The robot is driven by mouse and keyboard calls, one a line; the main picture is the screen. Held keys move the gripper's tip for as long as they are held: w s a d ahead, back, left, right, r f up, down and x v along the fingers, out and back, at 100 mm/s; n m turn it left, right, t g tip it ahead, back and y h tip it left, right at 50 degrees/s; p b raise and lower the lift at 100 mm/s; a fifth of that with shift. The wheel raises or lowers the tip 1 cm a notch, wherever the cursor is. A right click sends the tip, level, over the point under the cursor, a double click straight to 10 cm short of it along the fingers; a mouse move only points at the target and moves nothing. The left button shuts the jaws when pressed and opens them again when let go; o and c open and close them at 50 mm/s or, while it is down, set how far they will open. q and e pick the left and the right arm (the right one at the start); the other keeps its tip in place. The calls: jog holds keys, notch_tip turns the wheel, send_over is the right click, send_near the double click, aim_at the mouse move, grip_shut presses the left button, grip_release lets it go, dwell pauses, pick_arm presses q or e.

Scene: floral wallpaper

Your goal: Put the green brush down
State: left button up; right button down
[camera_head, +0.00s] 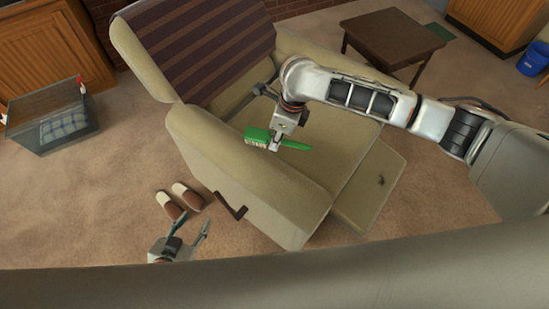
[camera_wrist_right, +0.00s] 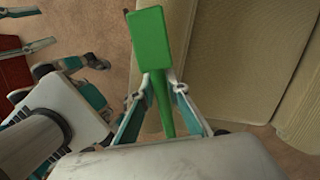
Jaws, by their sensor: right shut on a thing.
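The green brush (camera_head: 257,137) is in my right gripper (camera_head: 277,143), above the beige armchair (camera_head: 215,150) and near its armrest in the head view. The right wrist view shows the brush (camera_wrist_right: 148,45) from its broad green back, with the fingers of my right gripper (camera_wrist_right: 161,88) closed on its handle. Bristles show on its lower left side in the head view. My left gripper (camera_head: 190,236) is empty with its fingers apart, low at the bottom of the head view, near the slippers.
A pair of slippers (camera_head: 187,196) lies on the carpet left of the armchair. A clear bin (camera_head: 80,112) with a plaid cushion stands at the left. A brown table (camera_head: 399,38) and a blue bucket (camera_head: 533,60) are at the back right. Carpet between bin and armchair is mostly free.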

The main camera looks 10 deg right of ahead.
send_over(274, 163)
jog(key=f, duration=0.6)
jog(key=shift+s+d+b, duration=0.25)
jog(key=shift+b, duration=0.15)
pick_arm(q)
jog(key=shift+s+f+b, duration=0.25)
jog(key=shift+f+b, duration=0.1)
jog(key=shift+f, duration=0.85)
pick_arm(e)
jog(key=shift+d+x, duration=0.2)
jog(key=shift+x, duration=0.85)
jog(key=shift+d+x, duration=0.2)
jog(key=shift+x, duration=0.85)
jog(key=shift+s+f, duration=0.1)
jog(key=shift+s, duration=0.05)
jog(key=shift+f, duration=0.2)
jog(key=c, duration=2)
grip_release()
jog(key=shift+o, duration=0.2)
jog(key=shift+r, duration=0.1)
